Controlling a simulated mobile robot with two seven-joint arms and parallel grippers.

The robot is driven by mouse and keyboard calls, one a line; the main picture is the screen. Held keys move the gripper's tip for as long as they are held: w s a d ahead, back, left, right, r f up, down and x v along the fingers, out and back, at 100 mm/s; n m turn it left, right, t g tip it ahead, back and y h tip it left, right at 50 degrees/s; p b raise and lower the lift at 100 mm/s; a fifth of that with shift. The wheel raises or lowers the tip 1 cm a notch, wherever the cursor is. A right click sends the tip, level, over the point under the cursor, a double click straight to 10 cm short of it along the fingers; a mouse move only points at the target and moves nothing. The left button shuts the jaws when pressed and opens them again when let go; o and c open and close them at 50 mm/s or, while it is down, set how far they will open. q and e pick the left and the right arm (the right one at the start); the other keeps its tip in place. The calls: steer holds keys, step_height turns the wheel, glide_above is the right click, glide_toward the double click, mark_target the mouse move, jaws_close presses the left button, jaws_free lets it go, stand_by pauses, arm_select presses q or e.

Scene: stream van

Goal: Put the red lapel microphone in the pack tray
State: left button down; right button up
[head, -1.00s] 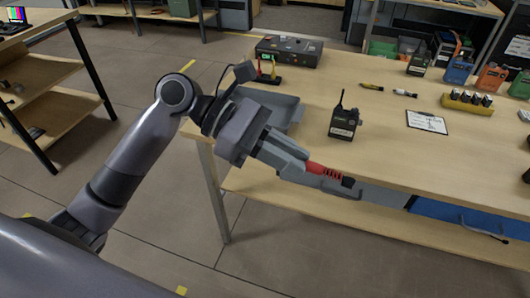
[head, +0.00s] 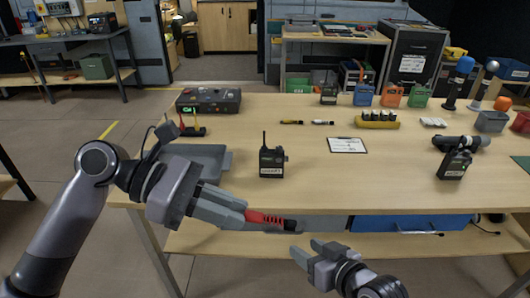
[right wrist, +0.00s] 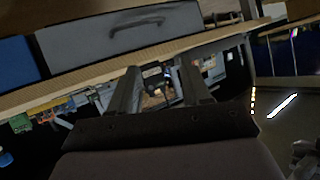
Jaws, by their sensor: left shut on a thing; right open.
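My left gripper (head: 246,213) is shut on the red lapel microphone (head: 268,218), which sticks out to the right with a dark end, in front of the table's front edge. A grey tray (head: 222,160), which looks like the pack tray, lies on the table's left part, partly hidden behind my left wrist. My right gripper (head: 308,252) is open and empty, low in front of the table and right of the microphone. In the right wrist view its two fingers (right wrist: 160,88) stand apart with nothing between them.
On the wooden table (head: 300,190) stand a black radio (head: 271,160), a clipboard (head: 347,145), a dark case (head: 208,100) and a yellow battery holder (head: 377,120). Another radio (head: 454,164) is at the right. The table's middle front is clear.

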steer(key=w+a+r+n+g+y, duration=0.2)
steer(key=a+r+n, duration=0.3)
steer(key=r, duration=0.5)
steer(key=w+a+r+n+g+y, duration=0.1)
steer(key=w+a+r+n+g, duration=0.1)
steer(key=a+r, duration=0.7)
step_height(320, 180, up, 13)
steer(key=n+g+h, duration=0.4)
steer(key=n+h, duration=0.2)
steer(key=h, duration=0.4)
glide_above(267, 215)
steer(key=s, duration=0.3)
steer(key=x, duration=1.1)
steer(key=shift+w+a+f, duration=0.1)
steer(key=shift+f, duration=0.3)
jaws_close()
arm_select(q)
steer(key=c, duration=1)
jaws_free()
